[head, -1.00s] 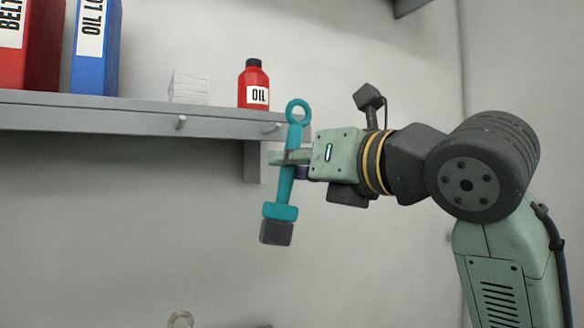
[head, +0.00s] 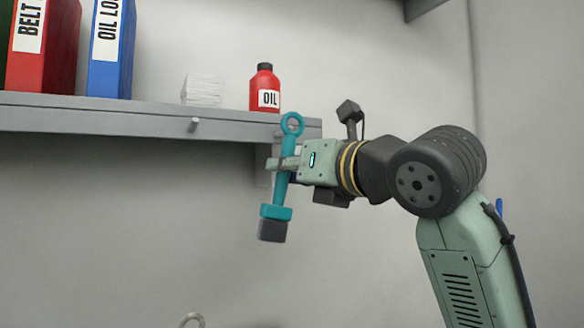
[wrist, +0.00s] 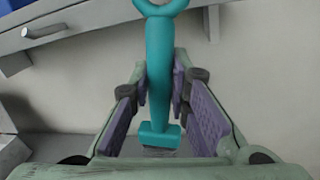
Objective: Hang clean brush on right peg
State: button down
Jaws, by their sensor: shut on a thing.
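The teal brush (head: 283,175) hangs nearly upright, its ring at the top and its dark grey head at the bottom. My gripper (head: 282,164) is shut on its handle. The brush also shows in the wrist view (wrist: 160,75), between the purple finger pads, with the top of its ring cut off. The ring overlaps the right end of the shelf's front edge in the head view. The right peg is hidden or too unclear there; I cannot tell whether the ring is around it. The left peg (head: 194,124) is bare and also shows in the wrist view (wrist: 45,30).
The grey shelf (head: 100,118) carries a red oil bottle (head: 265,88), a white stack (head: 202,90), a blue binder (head: 111,50) and a red binder (head: 46,45). A shelf bracket is behind my gripper.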

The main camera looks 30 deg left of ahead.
jog(key=shift+w+a+f+p, duration=0.25)
jog(key=shift+w+a, duration=0.3)
jog(key=shift+a, duration=0.4)
jog(key=shift+w+a+f+p, duration=0.1)
jog(key=shift+w+a+f, duration=0.1)
jog(key=shift+w+a, duration=0.55)
jog(key=shift+s+a+f, duration=0.1)
jog(key=shift+s+a, duration=0.05)
jog(key=shift+s, duration=0.05)
jog(key=c, duration=1.4)
grip_release()
jog(key=shift+c, duration=0.2)
jog(key=v, duration=1.2)
